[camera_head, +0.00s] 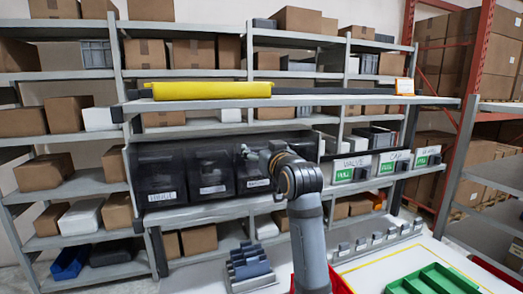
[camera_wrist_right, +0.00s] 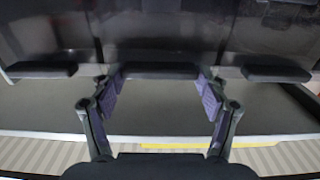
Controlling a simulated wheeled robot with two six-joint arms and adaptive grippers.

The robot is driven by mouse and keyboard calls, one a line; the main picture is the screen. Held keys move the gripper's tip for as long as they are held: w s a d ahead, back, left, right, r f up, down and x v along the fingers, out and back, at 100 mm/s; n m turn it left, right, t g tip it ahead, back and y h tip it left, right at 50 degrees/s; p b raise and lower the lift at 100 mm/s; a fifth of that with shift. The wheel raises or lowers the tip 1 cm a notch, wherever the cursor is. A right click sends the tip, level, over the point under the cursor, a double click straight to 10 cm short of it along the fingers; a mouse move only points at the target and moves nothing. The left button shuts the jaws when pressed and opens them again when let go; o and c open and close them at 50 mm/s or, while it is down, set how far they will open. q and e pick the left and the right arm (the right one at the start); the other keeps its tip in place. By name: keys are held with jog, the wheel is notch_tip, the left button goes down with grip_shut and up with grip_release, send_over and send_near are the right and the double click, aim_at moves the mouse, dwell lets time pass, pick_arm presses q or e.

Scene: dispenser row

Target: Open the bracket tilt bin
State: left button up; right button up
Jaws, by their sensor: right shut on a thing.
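A row of dark, see-through tilt bins stands on the middle shelf in the head view: a left bin (camera_head: 158,172), a middle bin (camera_head: 212,170) and a right bin (camera_head: 250,174) partly behind my arm. My right gripper (camera_head: 245,152) is at the front of the right part of this row. In the right wrist view its two fingers (camera_wrist_right: 160,88) are closed against the ends of a dark bin handle (camera_wrist_right: 160,70). Which label that bin carries is hidden. My left gripper is not in view.
A shelf board (camera_head: 310,100) with a yellow roll (camera_head: 208,90) runs above the bins. White labelled bins (camera_head: 352,168) stand to the right. A blue-grey rack (camera_head: 248,266) and a green tray (camera_head: 436,281) are below in front. Neighbouring handles (camera_wrist_right: 277,73) flank the gripped one.

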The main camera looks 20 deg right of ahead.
jog(key=s+f+t+b, duration=0.5)
jog(key=s+t+b, duration=0.1)
jog(key=b, duration=0.9)
jog(key=shift+s+b, duration=0.35)
jog(key=shift+s, duration=0.45)
jog(key=shift+s+d+f+b, duration=0.15)
jog(key=shift+s+f+b, duration=0.35)
jog(key=shift+f, duration=0.15)
jog(key=shift+s+f, duration=0.35)
jog(key=shift+f, duration=0.25)
jog(key=o, duration=1.4)
jog(key=shift+c, duration=0.2)
jog(key=o, duration=0.3)
jog(key=shift+w, duration=0.1)
jog(key=shift+o, duration=0.2)
